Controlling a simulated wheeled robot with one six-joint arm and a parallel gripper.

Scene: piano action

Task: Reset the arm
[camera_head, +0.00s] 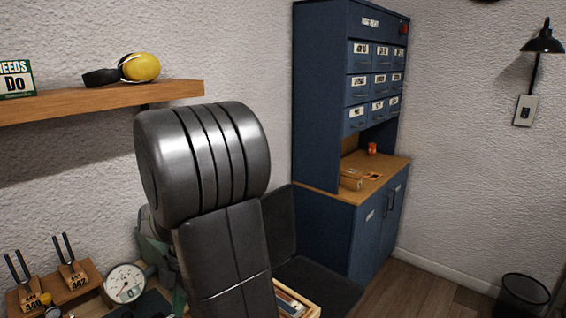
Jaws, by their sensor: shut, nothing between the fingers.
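My own arm (218,245) fills the middle of the head view. A thick dark metal joint with grooves (203,163) stands at its top, and dark links run down from it. My gripper is not visible in this view. The arm hides much of the bench behind it.
Tuning forks (70,262) on a wooden stand and a round dial gauge (126,284) are left of the arm. A wooden shelf (100,101) holds yellow earmuffs (139,67) and a sign. A blue cabinet (318,110) stands behind right. A bin (524,294) is on the floor at right.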

